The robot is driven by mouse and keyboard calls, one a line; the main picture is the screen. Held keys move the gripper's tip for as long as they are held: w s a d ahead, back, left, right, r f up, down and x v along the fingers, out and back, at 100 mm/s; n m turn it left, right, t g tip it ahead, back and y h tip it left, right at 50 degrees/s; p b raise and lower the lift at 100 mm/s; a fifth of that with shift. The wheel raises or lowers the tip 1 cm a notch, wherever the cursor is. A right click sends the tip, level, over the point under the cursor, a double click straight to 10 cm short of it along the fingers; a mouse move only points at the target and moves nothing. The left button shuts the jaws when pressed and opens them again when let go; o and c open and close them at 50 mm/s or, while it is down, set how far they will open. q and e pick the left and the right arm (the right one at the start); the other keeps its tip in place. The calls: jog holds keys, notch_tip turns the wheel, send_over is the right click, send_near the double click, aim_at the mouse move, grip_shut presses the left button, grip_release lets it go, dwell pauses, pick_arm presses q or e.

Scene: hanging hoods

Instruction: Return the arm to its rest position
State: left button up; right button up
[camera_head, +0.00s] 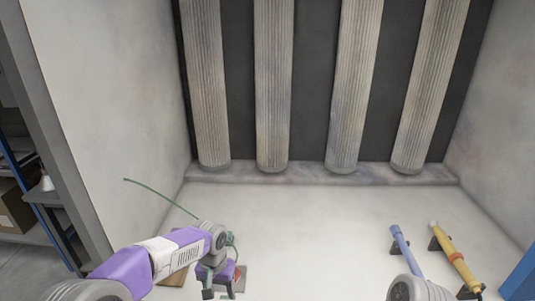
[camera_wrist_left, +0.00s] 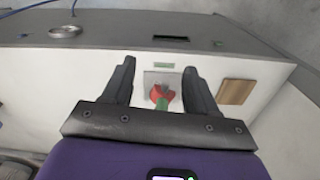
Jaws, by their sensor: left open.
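My left arm, purple and white, comes in from the lower left in the head view and bends down at its wrist. My left gripper (camera_head: 219,290) points downward near the bottom edge, its two dark fingers apart. In the left wrist view the gripper (camera_wrist_left: 158,68) is open. A red piece (camera_wrist_left: 162,95) with a green part shows between the fingers, in front of a grey square plate (camera_wrist_left: 150,80). I cannot tell whether anything touches the fingers. A grey joint of my right arm (camera_head: 415,289) shows at the bottom; its gripper is out of view.
A blue tool (camera_head: 400,243) and a yellow tool (camera_head: 454,257) rest on dark holders at right. A wooden block (camera_head: 173,279) lies beside my left wrist. A thin green curved line (camera_head: 160,195) rises behind it. Several ribbed columns (camera_head: 272,90) stand at the back. The middle floor is clear.

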pick_arm(q)
notch_tip(320, 180, down, 9)
jog(key=d+h, duration=0.1)
jog(key=d, duration=0.1)
jog(key=s+d+f+n+h, duration=0.1)
jog(key=s+f+n, duration=0.3)
jog(key=s+f, duration=1.4)
jog(key=shift+s+d+f+n+t+h, duration=0.2)
jog(key=shift+s+f+n+t+h, duration=0.15)
jog(key=shift+s+h, duration=0.5)
jog(key=shift+w, duration=0.1)
